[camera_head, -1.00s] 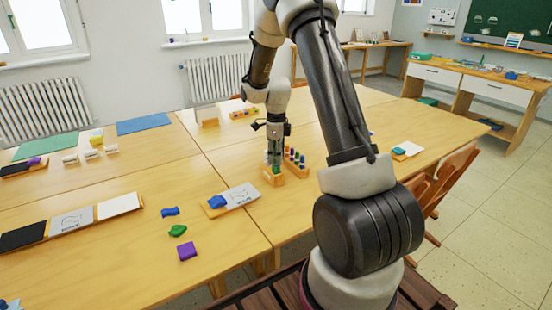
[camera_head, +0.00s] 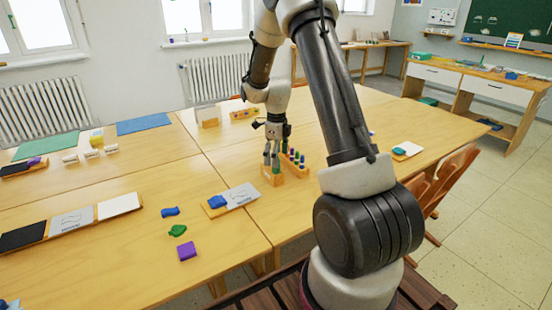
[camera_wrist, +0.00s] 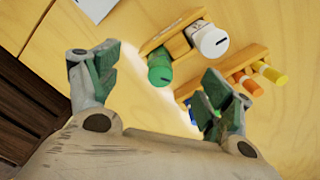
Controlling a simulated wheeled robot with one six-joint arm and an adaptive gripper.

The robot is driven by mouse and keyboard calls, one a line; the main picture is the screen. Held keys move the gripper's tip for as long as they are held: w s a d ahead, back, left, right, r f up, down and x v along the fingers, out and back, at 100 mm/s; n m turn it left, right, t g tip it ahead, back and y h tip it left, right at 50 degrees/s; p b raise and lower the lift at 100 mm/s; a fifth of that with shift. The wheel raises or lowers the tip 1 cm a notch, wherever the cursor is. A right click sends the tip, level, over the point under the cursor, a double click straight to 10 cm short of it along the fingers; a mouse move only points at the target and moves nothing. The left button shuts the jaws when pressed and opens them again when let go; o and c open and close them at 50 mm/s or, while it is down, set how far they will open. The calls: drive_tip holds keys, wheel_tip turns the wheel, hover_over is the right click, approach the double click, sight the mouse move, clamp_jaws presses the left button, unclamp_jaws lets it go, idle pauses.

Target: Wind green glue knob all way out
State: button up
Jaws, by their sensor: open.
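The green glue knob (camera_wrist: 160,73) is a round green cap with a dark mark on its face. It sits at one end of a wooden holder (camera_wrist: 155,45), which also shows in the head view (camera_head: 274,180). My gripper (camera_wrist: 162,80) is open, with its two green-padded fingers on either side of the knob and visible space between them and it. In the head view my gripper (camera_head: 271,160) points down over the holder and hides most of the knob.
A white cylinder (camera_wrist: 208,40) stands beside the green knob in the same holder. A second wooden rack (camera_wrist: 235,68) with orange and yellow pegs is close by on the right. A card board (camera_head: 240,195) with a blue piece lies in front.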

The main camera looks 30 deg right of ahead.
idle(0.4)
drive_tip(key=n, duration=1.1)
drive_tip(key=shift+n, duration=0.3)
drive_tip(key=shift+a, duration=1.5)
clamp_jaws()
idle(1.1)
